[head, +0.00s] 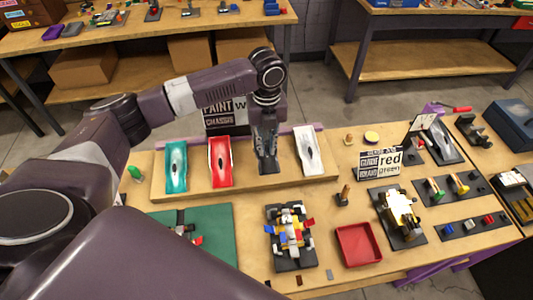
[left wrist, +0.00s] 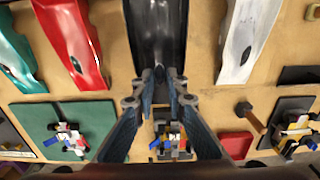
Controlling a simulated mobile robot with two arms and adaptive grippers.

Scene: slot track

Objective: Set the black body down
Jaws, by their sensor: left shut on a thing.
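The black body (left wrist: 155,32) is long and glossy and fills the top middle of the left wrist view. My left gripper (left wrist: 162,75) is shut on its near end. In the head view my left gripper (head: 266,150) points down between the red body (head: 220,160) and the white body (head: 308,150), over the raised wooden board (head: 190,190). The black body is mostly hidden by the gripper there. I cannot tell whether it touches the board. My right gripper is not in view.
A teal body (head: 176,166) lies left of the red one. In front are a green mat (head: 215,215), a chassis with colored parts (head: 290,232), a red tray (head: 358,245) and a yellow-white car (head: 402,212). Signs (head: 380,165) stand to the right.

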